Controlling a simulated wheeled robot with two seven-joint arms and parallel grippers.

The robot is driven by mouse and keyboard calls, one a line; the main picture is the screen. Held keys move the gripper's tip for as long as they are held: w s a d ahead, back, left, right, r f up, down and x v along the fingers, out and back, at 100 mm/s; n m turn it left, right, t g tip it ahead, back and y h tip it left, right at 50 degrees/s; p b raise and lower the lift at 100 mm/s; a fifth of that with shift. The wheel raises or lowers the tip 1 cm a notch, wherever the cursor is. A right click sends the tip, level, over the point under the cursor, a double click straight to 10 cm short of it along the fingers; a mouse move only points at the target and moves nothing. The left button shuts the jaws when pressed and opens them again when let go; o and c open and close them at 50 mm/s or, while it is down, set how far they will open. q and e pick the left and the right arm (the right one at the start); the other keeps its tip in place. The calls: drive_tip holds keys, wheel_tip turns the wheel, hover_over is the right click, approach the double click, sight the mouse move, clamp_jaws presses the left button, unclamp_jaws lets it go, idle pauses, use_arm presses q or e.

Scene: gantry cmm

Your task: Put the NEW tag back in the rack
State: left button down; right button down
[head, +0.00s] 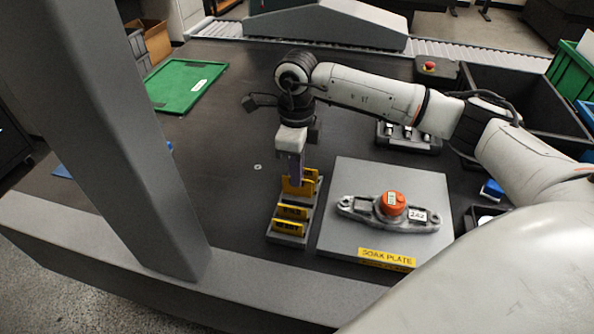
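A grey rack (286,240) stands on the dark table left of the soak plate. It holds several yellow tags, among them a front tag (288,229) and one behind it (292,211). Their lettering is too small to read surely. My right gripper (296,179) points straight down over the back part of the rack. Its purple fingers overlap a yellow tag (300,189) at their tips. I cannot tell whether the fingers grip that tag, whether it is the NEW one, or whether it is seated. My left gripper is out of view.
The grey soak plate (345,237) carries a metal part (364,209) with an orange cap (391,203). A green tray (185,86) lies at the back left. A dark bin (497,82) stands at the back right.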

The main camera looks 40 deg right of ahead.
sight(296, 195)
drive_tip(key=shift+f, duration=0.45)
idle(0.5)
drive_tip(key=shift+f+b, duration=0.9)
idle(0.8)
drive_tip(key=shift+f+b, duration=0.3)
drive_tip(key=shift+f, duration=0.1)
drive_tip(key=shift+f, duration=0.15)
idle(0.4)
drive_tip(key=shift+f+b, duration=0.4)
drive_tip(key=shift+f, duration=0.05)
drive_tip(key=c, duration=1.7)
unclamp_jaws()
